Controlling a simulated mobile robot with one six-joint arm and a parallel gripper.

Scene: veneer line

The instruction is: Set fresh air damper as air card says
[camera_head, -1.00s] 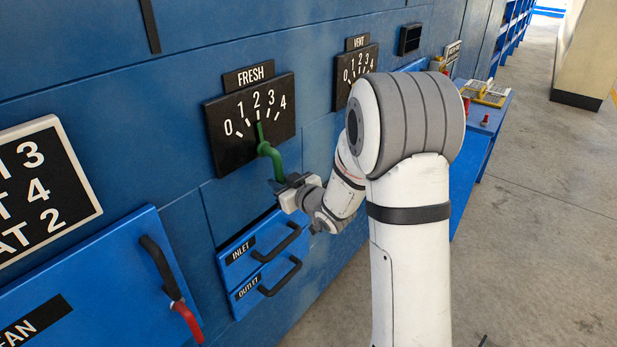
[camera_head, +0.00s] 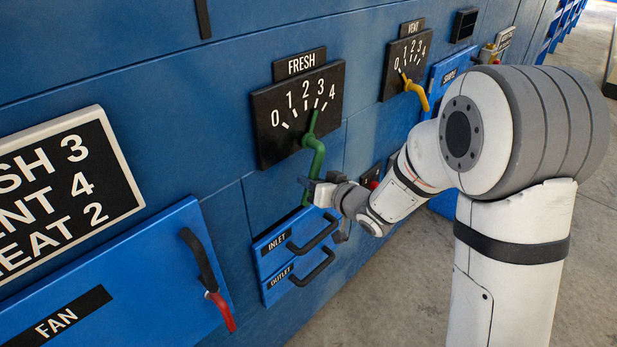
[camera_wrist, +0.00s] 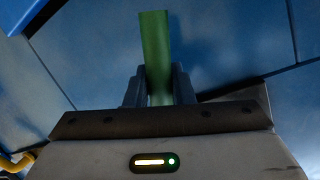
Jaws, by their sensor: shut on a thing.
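The air card (camera_head: 75,190) at the left is cut by the picture edge; its visible lines end "SH 3", "NT 4" and "EAT 2". The black FRESH dial (camera_head: 262,150) is marked 0 to 4. Its green lever (camera_head: 316,158) has its pointer tip at about the 3 mark, with the handle hanging below the dial. My gripper (camera_head: 309,190) is shut on the lower handle. In the wrist view, the green handle (camera_wrist: 155,45) stands between the two dark jaws (camera_wrist: 159,88); the dial is out of that view.
The VENT dial (camera_head: 387,92) with its yellow lever (camera_head: 418,95) is to the right, near my arm. Below my gripper are the INLET (camera_head: 268,262) and OUTLET (camera_head: 271,295) drawers with black handles. A FAN panel (camera_head: 140,270) with a red-tipped handle (camera_head: 222,312) is at lower left.

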